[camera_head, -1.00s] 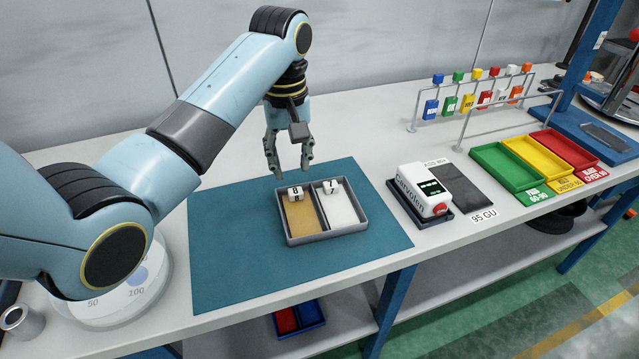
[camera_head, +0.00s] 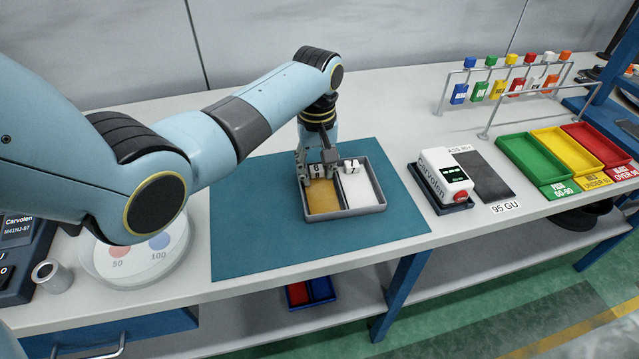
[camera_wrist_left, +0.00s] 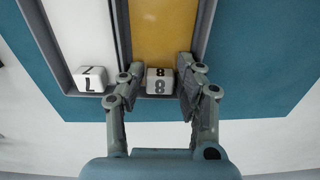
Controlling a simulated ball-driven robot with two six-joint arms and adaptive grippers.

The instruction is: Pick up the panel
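A grey tray (camera_head: 345,214) on the teal mat holds two panels side by side. The tan-yellow panel (camera_head: 325,197) is in the left compartment, with a white block marked 8 (camera_head: 317,171) at its far end. The white panel (camera_head: 361,189) is in the right compartment, with a block marked 7 (camera_head: 350,166). My left gripper (camera_head: 318,173) is down at the tray, open, its fingers on either side of the 8 block. In the left wrist view the 8 block (camera_wrist_left: 160,81) sits between the fingers, with little gap; contact is unclear. My right gripper is not in view.
A white gloss meter (camera_head: 441,181) stands right of the mat (camera_head: 250,235), beside a dark plate (camera_head: 484,176). Green (camera_head: 530,160), yellow and red trays lie farther right, below a rack of coloured tags. A round dish (camera_head: 137,262) is at the left.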

